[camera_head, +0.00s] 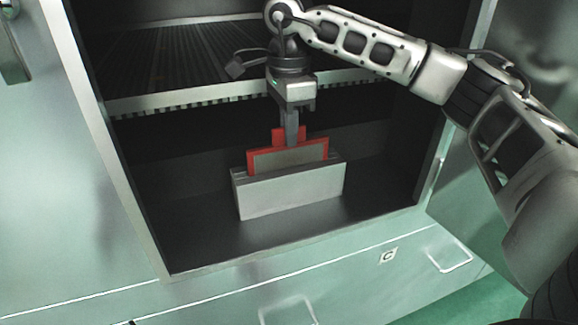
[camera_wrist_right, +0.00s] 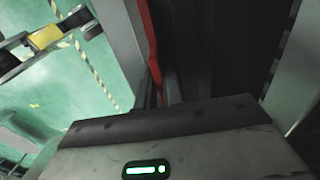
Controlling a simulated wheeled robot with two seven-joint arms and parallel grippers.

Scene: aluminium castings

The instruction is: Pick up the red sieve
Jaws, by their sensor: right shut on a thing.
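The red sieve (camera_head: 262,165) has a red frame around a greyish panel and a narrower red tab at its top. It stands upright with its lower part in a light grey slotted block (camera_head: 290,192) on the cabinet floor. My right gripper (camera_head: 290,135) reaches down from above and is shut on the sieve's top tab. In the right wrist view a thin red edge of the sieve (camera_wrist_right: 152,45) runs up from the gripper; the fingertips are mostly hidden there. My left gripper is not in view.
The block stands inside an open cabinet with a dark floor (camera_head: 200,235). A ribbed shelf with a light front edge (camera_head: 180,98) lies above and behind the gripper. The cabinet's side frames bound the opening. Floor beside the block is clear.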

